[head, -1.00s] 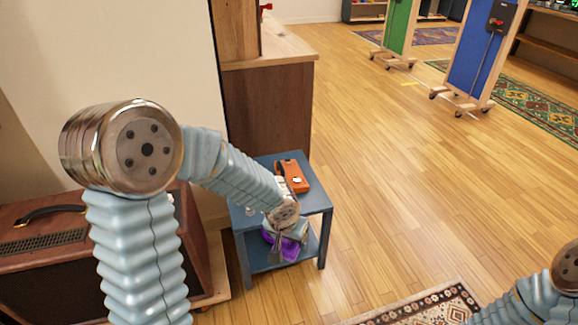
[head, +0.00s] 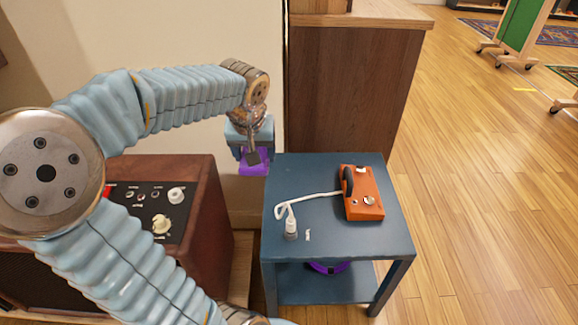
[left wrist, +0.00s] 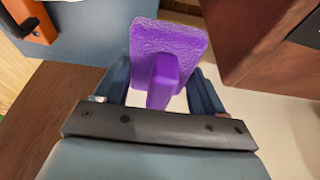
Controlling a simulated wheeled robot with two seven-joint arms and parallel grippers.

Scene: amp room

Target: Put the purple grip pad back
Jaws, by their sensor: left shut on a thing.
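My left gripper (head: 254,154) is shut on the purple grip pad (head: 255,168). In the head view the pad appears beside the back left corner of the small blue-grey table (head: 335,240), in front of the pale wall. In the left wrist view the pad (left wrist: 172,48) shows a flat textured square plate with a stem, and the stem is between the fingers of the gripper (left wrist: 158,92). Another purple object (head: 328,267), partly hidden by the tabletop, is on the table's lower shelf. My right gripper is not in view.
A brown amplifier (head: 190,195) stands left, a wooden cabinet (head: 355,95) behind. The tabletop's back left is clear.

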